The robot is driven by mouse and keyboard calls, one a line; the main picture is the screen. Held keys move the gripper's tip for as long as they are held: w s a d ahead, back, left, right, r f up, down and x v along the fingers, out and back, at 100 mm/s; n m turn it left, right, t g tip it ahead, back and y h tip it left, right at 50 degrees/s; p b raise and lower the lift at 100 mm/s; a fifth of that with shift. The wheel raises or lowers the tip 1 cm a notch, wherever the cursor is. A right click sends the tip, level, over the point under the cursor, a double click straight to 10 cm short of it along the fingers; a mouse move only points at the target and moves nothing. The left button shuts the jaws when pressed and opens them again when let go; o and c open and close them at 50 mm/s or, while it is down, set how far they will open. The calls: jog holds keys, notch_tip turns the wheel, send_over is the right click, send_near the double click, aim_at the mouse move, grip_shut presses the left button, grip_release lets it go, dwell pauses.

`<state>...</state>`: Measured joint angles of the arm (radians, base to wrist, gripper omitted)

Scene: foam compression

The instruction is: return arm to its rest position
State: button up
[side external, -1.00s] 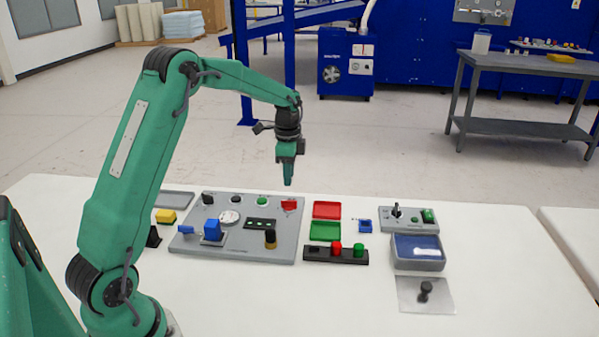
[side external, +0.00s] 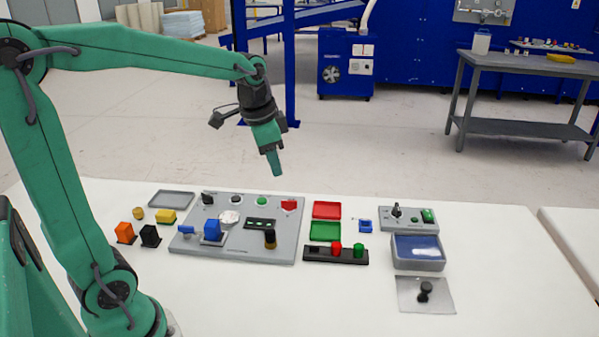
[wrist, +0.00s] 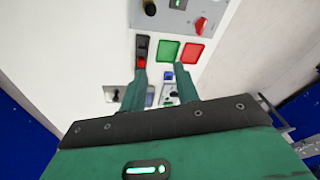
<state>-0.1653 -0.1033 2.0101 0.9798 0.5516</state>
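My gripper (side external: 276,172) hangs in the air above the far edge of the grey control panel (side external: 272,240), tilted with its tip toward the lower right. It touches nothing in the side view. In the wrist view its two fingers (wrist: 169,72) are apart with a gap between them and nothing held. My arm is raised and bent, with the forearm nearly level.
The panel carries knobs and a blue block (side external: 211,229). Around it are a red tray (side external: 327,210), a green tray (side external: 325,231), a black holder (side external: 320,254), a blue-filled bin (side external: 418,265), an orange block (side external: 125,231) and a black block (side external: 150,236).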

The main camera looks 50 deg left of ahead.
jog(key=s+d+n+t, duration=0.1)
jog(key=s+d+n, duration=0.1)
jog(key=s, duration=0.5)
jog(key=s+d+n+t, duration=0.1)
jog(key=s+d+n, duration=0.1)
jog(key=s+d, duration=0.2)
jog(key=s, duration=0.3)
jog(key=shift+s+f+t, duration=0.15)
jog(key=shift+s+t, duration=0.15)
jog(key=shift+d, duration=0.1)
jog(key=shift+c, duration=0.4)
